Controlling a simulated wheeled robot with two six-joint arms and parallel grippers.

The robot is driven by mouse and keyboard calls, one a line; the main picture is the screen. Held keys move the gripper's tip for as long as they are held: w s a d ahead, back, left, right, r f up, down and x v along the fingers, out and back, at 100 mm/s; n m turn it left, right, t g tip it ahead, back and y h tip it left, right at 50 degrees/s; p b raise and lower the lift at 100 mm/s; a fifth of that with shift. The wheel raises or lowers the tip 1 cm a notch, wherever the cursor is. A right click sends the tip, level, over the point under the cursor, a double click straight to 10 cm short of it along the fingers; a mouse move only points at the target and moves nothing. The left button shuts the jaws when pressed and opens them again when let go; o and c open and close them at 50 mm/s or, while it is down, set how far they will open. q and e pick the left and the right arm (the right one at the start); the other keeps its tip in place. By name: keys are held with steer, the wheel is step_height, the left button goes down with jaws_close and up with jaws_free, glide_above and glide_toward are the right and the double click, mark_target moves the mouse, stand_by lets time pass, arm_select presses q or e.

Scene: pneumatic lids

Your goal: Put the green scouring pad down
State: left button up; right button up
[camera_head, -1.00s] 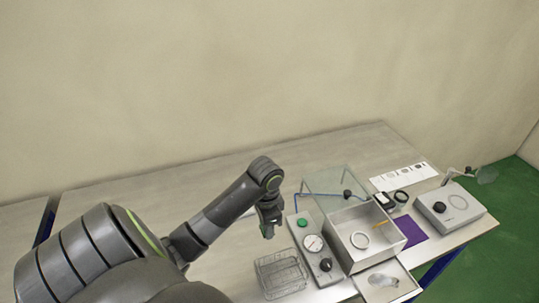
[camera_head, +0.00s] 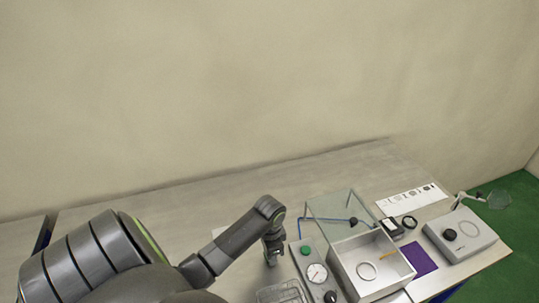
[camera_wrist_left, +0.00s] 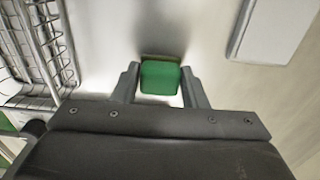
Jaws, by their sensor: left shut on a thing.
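The green scouring pad (camera_wrist_left: 160,78) is between the two fingers of my left gripper (camera_wrist_left: 160,92) in the left wrist view, which is shut on it. A pale surface lies behind the pad; the gap to it is hard to judge. In the head view my left gripper (camera_head: 272,255) points down over the table, left of the grey control panel. The pad cannot be made out there. My right gripper is not in view.
A wire basket (camera_head: 283,293) stands in front of the gripper; wire also shows in the left wrist view (camera_wrist_left: 45,45). The control panel (camera_head: 305,264) and an open-lidded box (camera_head: 343,256) stand to the right. Bare tabletop (camera_head: 190,212) lies behind the arm.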

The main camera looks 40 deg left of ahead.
arm_select(q)
steer(key=shift+f, duration=0.45)
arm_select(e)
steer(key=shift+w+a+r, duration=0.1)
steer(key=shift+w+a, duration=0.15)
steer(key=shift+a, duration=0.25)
arm_select(q)
steer(key=o, duration=0.9)
steer(key=shift+f, duration=0.15)
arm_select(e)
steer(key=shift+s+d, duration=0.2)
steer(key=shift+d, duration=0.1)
